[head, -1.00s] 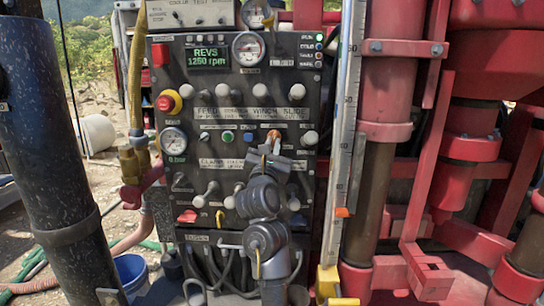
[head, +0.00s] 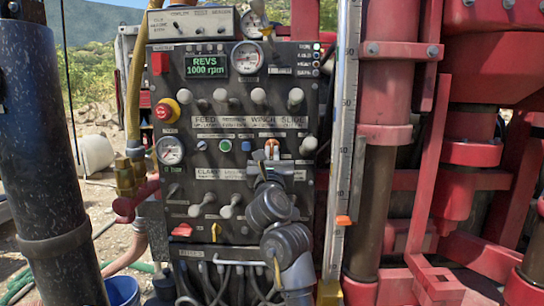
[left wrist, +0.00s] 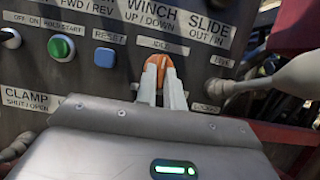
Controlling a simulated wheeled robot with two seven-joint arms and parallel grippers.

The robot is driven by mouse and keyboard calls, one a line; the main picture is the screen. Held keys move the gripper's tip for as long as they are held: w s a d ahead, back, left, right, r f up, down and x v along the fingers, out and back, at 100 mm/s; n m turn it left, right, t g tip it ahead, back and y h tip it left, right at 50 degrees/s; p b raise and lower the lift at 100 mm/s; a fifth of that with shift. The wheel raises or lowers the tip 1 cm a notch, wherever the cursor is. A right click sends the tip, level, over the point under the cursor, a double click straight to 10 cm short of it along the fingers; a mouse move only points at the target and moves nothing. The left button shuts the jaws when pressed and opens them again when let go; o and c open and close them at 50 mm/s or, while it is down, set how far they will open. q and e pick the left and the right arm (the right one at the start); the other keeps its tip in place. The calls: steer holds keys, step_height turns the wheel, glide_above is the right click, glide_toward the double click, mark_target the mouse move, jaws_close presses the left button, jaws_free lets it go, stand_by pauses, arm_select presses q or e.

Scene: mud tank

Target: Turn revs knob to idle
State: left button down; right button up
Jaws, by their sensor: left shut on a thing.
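The revs knob is a small orange knob (left wrist: 171,76) on the dark control panel, with an IDLE label just above it in the left wrist view. It also shows in the head view (head: 272,142), right of the blue button. My left gripper (left wrist: 161,84) is shut on the orange knob, its two pale fingers on either side of it. In the head view my left gripper (head: 271,152) reaches up to the knob from below. The fingers hide part of the knob, and its exact angle is hard to tell. The panel display (head: 207,66) reads REVS 1000 rpm. My right gripper is out of view.
A grey lever (left wrist: 285,75) stands close to the right of the knob. Blue (left wrist: 104,57) and green (left wrist: 61,47) buttons lie to the left. More levers (head: 203,204) stick out lower on the panel. Red rig parts (head: 385,135) stand to the right.

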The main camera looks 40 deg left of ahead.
mark_target(272, 140)
arm_select(q)
steer(key=c, duration=1.5)
jaws_free()
steer(key=shift+r, duration=0.5)
steer(key=r, duration=0.3)
steer(key=shift+s+d+b, duration=0.25)
steer(key=shift+b, duration=0.05)
steer(key=s+d+r, duration=0.8)
steer(key=s+r, duration=0.1)
steer(key=s, duration=0.1)
steer(key=shift+s+p, duration=0.3)
